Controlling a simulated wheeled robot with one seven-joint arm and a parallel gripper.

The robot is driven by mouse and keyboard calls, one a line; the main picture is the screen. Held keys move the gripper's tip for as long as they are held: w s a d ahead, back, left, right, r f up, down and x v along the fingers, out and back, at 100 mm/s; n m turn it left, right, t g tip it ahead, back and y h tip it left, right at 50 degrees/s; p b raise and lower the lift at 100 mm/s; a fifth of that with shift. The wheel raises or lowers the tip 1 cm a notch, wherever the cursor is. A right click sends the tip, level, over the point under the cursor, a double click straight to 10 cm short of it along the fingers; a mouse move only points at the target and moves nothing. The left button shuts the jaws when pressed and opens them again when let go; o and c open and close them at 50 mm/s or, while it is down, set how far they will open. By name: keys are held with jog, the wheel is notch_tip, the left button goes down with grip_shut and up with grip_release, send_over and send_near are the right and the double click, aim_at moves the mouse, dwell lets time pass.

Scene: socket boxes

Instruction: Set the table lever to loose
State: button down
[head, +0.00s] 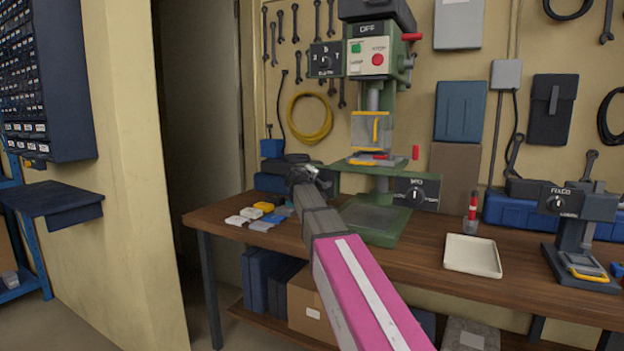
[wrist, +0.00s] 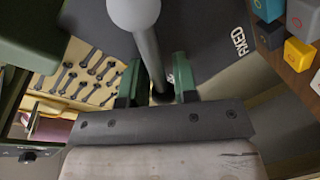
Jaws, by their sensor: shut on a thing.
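The table lever (wrist: 147,48) is a grey rod with a pale ball knob (wrist: 133,11) in the wrist view. It crosses a dark plate (wrist: 215,45) whose label ends in "XED". My gripper (wrist: 158,60) has green fingers, one on each side of the rod, and is shut on it below the knob. In the head view my gripper (head: 304,174) is at the left of the green drill press (head: 372,222), beside its table (head: 350,172). There my gripper and arm hide the lever, so its setting cannot be told.
A dark box with a knob (head: 416,193) is on the press's right. Small yellow, white and blue blocks (head: 262,214) lie on the bench left of my arm. A white tray (head: 472,256), a red-topped item (head: 472,212) and a small stand (head: 578,235) are to the right.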

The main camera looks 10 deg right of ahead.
dwell(0.3)
jog(key=c, duration=1.1)
grip_release()
jog(key=shift+c, duration=0.2)
jog(key=shift+s, duration=0.1)
jog(key=v, duration=1)
jog(key=shift+s+a, duration=0.15)
jog(key=shift+s, duration=0.15)
